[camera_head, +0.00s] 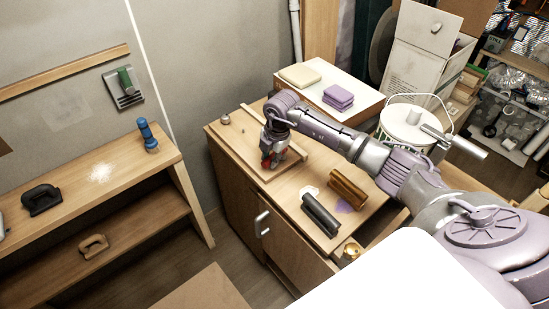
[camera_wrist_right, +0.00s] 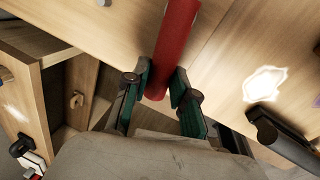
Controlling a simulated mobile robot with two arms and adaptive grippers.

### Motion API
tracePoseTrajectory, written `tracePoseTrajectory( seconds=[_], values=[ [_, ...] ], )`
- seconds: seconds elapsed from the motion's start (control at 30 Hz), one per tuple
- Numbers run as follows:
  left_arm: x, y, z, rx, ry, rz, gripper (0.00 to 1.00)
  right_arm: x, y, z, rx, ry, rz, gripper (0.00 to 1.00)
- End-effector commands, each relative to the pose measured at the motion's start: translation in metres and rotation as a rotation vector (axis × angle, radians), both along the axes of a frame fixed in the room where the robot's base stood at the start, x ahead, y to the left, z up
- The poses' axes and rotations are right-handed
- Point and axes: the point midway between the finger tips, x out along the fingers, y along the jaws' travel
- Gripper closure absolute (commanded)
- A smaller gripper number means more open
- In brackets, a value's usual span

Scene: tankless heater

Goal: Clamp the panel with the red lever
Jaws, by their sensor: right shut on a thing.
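The red lever (camera_head: 265,163) is near the left end of the wooden cabinet top, partly hidden by my right gripper (camera_head: 273,155). In the right wrist view the red lever (camera_wrist_right: 176,40) is a long red bar, and my right gripper (camera_wrist_right: 160,88) has its green-padded fingers on both sides of its near end, shut on it. A flat wooden panel (camera_head: 239,128) lies on the cabinet top around the lever. The clamp's base is hidden by the gripper. My left gripper is not in view.
A dark cylinder-shaped piece (camera_head: 320,215) and a brown one (camera_head: 347,187) lie on the cabinet top (camera_head: 287,192). A white bucket (camera_head: 405,128) stands right, beside my arm. A raised white surface (camera_head: 325,90) holds purple sponges (camera_head: 338,96). A shelf (camera_head: 110,185) stands left.

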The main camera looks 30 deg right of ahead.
Motion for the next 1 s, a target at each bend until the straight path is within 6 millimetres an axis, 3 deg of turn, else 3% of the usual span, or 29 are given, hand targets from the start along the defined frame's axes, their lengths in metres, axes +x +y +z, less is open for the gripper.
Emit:
tracePoseTrajectory(
  seconds=[0.33, 0.9, 0.93, 1.0],
  values=[
    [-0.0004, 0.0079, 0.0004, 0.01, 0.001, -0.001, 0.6, 0.0105, 0.0007, 0.0023, -0.002, -0.007, -0.156, 1.0],
    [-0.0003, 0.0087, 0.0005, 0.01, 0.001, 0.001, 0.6, 0.0127, 0.0001, 0.0027, -0.003, -0.008, -0.191, 1.0],
    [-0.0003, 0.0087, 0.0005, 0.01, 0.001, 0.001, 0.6, 0.0127, 0.0001, 0.0027, -0.003, -0.008, -0.191, 0.71],
    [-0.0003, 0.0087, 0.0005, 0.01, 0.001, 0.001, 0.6, 0.0125, 0.0002, 0.0027, -0.002, -0.008, -0.189, 0.59]
  ],
)
